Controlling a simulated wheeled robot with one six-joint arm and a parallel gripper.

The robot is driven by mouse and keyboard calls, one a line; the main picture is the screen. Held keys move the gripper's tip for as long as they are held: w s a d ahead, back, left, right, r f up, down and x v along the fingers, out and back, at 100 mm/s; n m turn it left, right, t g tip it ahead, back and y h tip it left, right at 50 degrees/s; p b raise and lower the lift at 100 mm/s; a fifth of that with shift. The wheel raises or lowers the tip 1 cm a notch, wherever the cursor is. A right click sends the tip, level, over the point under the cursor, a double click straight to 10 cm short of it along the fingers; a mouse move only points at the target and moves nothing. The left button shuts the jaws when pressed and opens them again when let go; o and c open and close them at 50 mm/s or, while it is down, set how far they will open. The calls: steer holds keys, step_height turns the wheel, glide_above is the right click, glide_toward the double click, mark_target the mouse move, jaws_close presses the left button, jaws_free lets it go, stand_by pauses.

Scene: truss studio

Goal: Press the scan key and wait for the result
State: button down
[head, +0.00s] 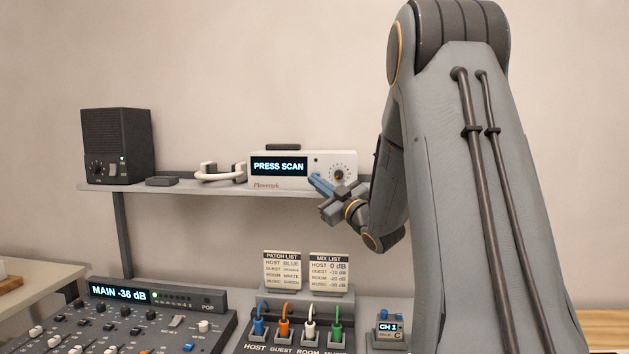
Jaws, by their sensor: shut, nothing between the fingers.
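A white receiver box (275,184) stands on the shelf, its dark display (279,167) reading "PRESS SCAN". A round dial (339,174) and a small dark dot (316,160) show on its right half. My gripper (314,178) is shut and empty, its blue fingertips at the front of the box just right of the display. I cannot tell whether the tips touch the box. No scan key shows clearly; the gripper covers part of the panel there.
A black speaker (118,146) and white headphones (220,173) sit on the shelf (190,187) to the left. Below are a mixer (120,328) reading "MAIN -36 dB", two list cards (282,270), colored patch plugs (284,327) and a CH 1 pack (389,329).

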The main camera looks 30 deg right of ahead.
steer(key=shift+w+d, duration=0.35)
steer(key=shift+w, duration=0.15)
steer(key=shift+w+d, duration=0.1)
stand_by(1.7)
steer(key=shift+w+d+b, duration=0.15)
steer(key=shift+w+b, duration=0.05)
steer(key=shift+b, duration=0.15)
steer(key=shift+w+d, duration=0.2)
steer(key=shift+w, duration=0.1)
stand_by(0.6)
stand_by(0.4)
steer(key=shift+s+a, duration=0.45)
steer(key=shift+s, duration=0.2)
steer(key=s+a, duration=0.2)
steer(key=s, duration=0.2)
steer(key=shift+s+a, duration=0.1)
steer(key=shift+a, duration=0.3)
